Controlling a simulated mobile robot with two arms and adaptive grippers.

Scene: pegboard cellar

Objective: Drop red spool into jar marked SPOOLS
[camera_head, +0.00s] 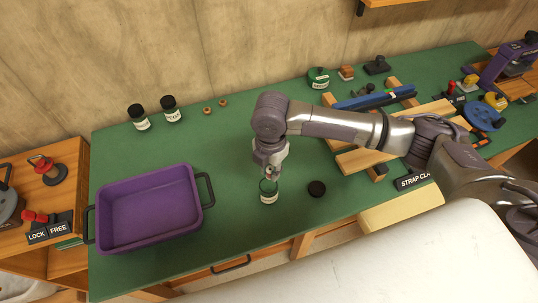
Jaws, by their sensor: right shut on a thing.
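A small open glass jar (268,197) with a pale label stands upright on the green bench top near its front; its lettering is too small to read. My right gripper (270,177) points down directly over the jar's mouth. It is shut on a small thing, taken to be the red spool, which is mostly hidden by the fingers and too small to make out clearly. I cannot tell whether the spool is above the rim or inside it. My left gripper is not in view.
A black lid (317,188) lies right of the jar. A purple tray (150,238) fills the bench's left side. Two black-capped jars (140,122) (171,112) stand at the back left. Wooden bars (370,155) and a blue clamp (374,98) lie right, behind my arm.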

